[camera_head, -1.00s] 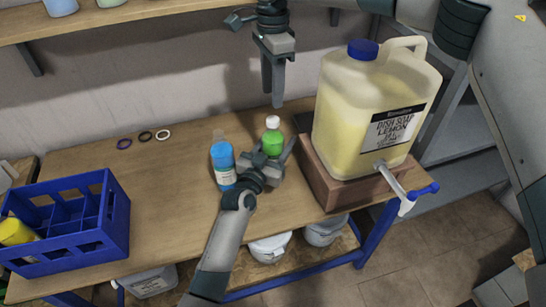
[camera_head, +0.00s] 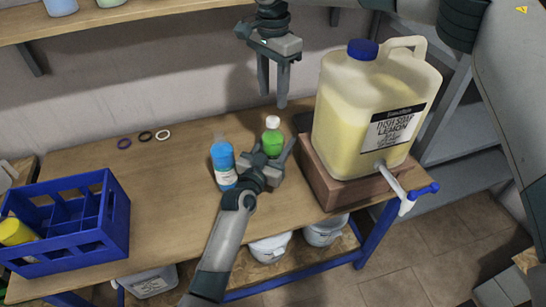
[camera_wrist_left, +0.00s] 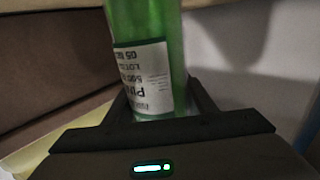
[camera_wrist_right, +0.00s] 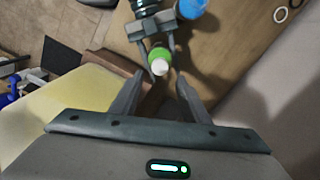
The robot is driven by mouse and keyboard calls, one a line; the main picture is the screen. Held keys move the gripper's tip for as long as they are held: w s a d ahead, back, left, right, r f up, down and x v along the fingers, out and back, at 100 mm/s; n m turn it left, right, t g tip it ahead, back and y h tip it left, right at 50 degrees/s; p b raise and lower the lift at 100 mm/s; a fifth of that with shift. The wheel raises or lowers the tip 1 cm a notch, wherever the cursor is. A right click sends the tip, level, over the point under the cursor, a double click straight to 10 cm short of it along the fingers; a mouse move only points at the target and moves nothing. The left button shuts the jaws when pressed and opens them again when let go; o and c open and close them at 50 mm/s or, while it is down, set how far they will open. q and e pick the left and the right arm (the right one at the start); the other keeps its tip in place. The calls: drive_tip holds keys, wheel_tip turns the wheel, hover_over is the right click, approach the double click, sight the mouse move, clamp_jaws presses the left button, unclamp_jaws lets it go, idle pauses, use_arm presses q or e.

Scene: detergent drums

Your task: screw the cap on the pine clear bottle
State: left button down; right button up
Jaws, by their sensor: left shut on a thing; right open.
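The pine clear bottle (camera_head: 271,143) is green and stands upright on the table, with its white cap (camera_head: 272,122) on top. Its label (camera_wrist_left: 143,80) shows close up in the left wrist view. How tight the cap sits I cannot tell. My left gripper (camera_head: 274,154) is shut on the bottle's body from the front. My right gripper (camera_head: 273,98) is open and empty, pointing down above the bottle. In the right wrist view the white cap (camera_wrist_right: 160,67) appears beyond and between the two open fingers, apart from them.
A blue bottle (camera_head: 223,165) stands close left of the green one. A large dish soap drum (camera_head: 345,115) on a brown block (camera_head: 318,180) stands at the right. A blue crate (camera_head: 75,240) with a yellow item is at far left. Three rings (camera_head: 145,136) lie at the back.

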sight(273, 119)
drive_tip(key=shift+f, duration=3.65)
clamp_jaws()
